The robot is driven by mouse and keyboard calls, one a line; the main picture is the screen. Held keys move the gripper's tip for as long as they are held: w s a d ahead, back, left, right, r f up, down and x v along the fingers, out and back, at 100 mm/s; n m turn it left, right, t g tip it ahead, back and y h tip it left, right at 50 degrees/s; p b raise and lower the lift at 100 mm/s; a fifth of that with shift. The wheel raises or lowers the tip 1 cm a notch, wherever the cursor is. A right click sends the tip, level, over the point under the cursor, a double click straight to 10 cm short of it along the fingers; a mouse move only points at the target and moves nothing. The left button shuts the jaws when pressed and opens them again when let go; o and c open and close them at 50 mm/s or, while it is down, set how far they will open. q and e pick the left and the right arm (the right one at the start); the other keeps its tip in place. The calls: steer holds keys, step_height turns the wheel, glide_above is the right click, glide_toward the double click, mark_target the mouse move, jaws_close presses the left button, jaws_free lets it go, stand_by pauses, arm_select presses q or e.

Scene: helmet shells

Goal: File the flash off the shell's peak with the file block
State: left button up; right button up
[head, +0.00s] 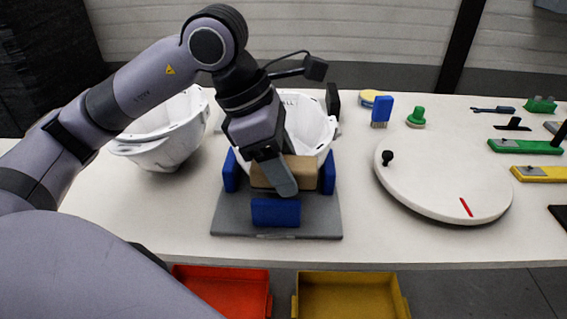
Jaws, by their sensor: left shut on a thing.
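A white helmet shell (311,124) sits in a fixture of blue blocks (276,212) on a grey base plate (325,218). The tan file block (304,172) is at the shell's near edge, between the blue blocks. My left gripper (283,188) reaches down from above and is shut on the file block. It hides part of the shell and the middle of the block. I cannot tell whether the block touches the peak, and no flash can be made out. My right gripper is not in the view.
Another white shell (163,134) lies left of the fixture. A round white turntable (440,180) with a black knob and red mark stands right. Several tools, including a green one (520,146), lie far right. Red (225,290) and yellow (350,296) bins sit below the table's front edge.

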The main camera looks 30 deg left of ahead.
arm_select(q)
steer(key=shift+s+a+f+b, duration=0.1)
steer(key=shift+s+a+b, duration=0.35)
steer(key=shift+a, duration=0.3)
steer(key=shift+s+a+b, duration=0.35)
steer(key=shift+s+a, duration=0.1)
steer(key=shift+a, duration=0.3)
steer(key=shift+w+d+p, duration=0.35)
steer(key=shift+w+d, duration=0.15)
steer(key=shift+d, duration=0.4)
step_height(320, 180, up, 4)
steer(key=p, duration=0.3)
steer(key=shift+r, duration=0.2)
step_height(320, 180, up, 4)
steer(key=p, duration=0.3)
steer(key=shift+f, duration=0.25)
